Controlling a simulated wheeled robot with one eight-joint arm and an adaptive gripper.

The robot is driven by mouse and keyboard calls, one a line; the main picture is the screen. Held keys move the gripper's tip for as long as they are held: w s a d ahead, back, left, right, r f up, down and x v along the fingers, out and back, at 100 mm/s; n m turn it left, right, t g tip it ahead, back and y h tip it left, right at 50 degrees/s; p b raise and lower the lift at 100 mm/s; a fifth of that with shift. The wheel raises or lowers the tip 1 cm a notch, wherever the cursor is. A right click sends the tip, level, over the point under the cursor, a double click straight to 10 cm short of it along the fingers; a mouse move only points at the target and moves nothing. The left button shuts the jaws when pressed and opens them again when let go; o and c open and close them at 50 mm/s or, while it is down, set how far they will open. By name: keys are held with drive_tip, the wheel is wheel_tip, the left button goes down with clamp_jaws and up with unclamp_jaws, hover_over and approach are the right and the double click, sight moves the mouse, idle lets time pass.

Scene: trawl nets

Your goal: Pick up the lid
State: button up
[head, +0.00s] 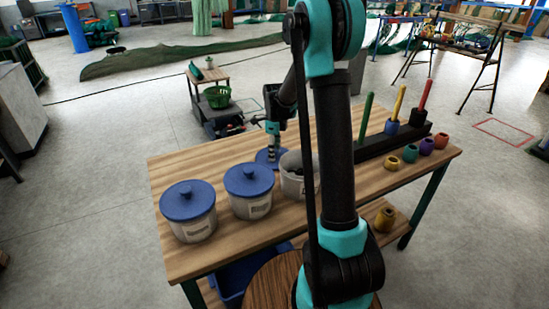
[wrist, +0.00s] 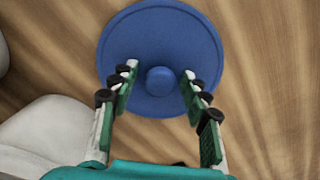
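A round blue lid (head: 262,158) with a small knob lies flat on the wooden table (head: 175,262), behind an open white container (head: 291,186). In the wrist view the lid (wrist: 160,35) fills the upper middle. My gripper (wrist: 160,72) is open, with one finger on each side of the knob and a gap on both sides. In the head view my gripper (head: 272,151) points down over the lid. Whether the fingertips touch the lid is unclear. My arm hides part of the open container.
Two white containers with blue lids (head: 188,212) (head: 250,190) stand left of the open one. A dark rack (head: 395,145) with coloured pegs and several coloured rings (head: 410,153) are at the right. The wrist view shows white container surface (wrist: 55,130) at lower left.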

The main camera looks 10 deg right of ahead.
drive_tip(key=c, duration=0.8)
drive_tip(key=shift+o, duration=0.2)
drive_tip(key=shift+r, duration=0.1)
